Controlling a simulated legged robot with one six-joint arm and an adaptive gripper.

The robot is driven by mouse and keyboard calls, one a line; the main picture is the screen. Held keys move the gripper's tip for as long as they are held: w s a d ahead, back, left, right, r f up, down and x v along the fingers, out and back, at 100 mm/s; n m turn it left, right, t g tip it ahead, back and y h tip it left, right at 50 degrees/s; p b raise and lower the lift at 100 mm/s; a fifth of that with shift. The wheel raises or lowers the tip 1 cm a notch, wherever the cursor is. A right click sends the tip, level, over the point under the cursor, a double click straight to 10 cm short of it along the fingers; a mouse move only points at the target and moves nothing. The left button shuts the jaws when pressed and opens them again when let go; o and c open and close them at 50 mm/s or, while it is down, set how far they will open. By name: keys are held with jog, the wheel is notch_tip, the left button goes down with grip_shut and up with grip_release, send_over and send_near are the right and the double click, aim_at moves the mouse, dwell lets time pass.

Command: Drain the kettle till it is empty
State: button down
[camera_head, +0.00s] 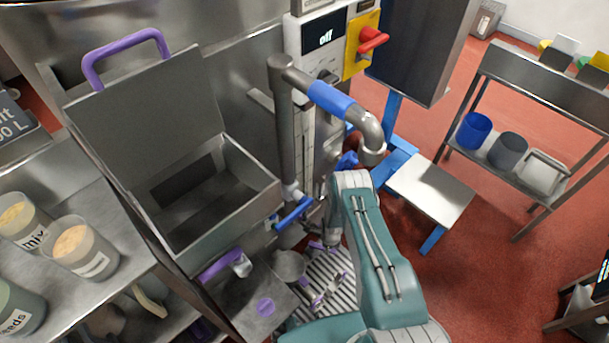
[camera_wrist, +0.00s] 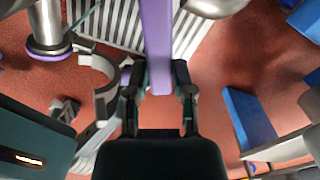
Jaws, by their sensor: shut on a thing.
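The kettle (camera_head: 262,188) is a square steel vessel at left of centre in the head view, with its lid (camera_head: 150,118) tilted up and a purple handle (camera_head: 122,50) on it. Its inside looks grey; I cannot tell whether liquid is in it. A purple lever (camera_head: 220,265) sits low on its front, beside a pale outlet piece. In the wrist view my gripper (camera_wrist: 160,82) is shut on a purple bar (camera_wrist: 156,35), which runs up between the fingers. In the head view my arm largely hides the gripper, so I cannot tell which part the bar belongs to.
A slatted floor grate (camera_head: 338,280) lies below my gripper. A grey pipe with a blue sleeve (camera_head: 328,97) bends over my arm. A control panel (camera_head: 323,42) reads "off". A blue-legged step (camera_head: 432,188) stands to the right.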

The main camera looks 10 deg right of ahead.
jog(key=shift+w+d+n, duration=0.3)
jog(key=shift+w+n, duration=0.3)
jog(key=shift+n, duration=0.7)
jog(key=shift+w+d+n, duration=0.1)
jog(key=shift+w+n, duration=0.6)
jog(key=shift+n, duration=0.6)
jog(key=shift+w+n, duration=0.2)
jog(key=shift+n, duration=0.1)
jog(key=shift+c, duration=1.6)
grip_release()
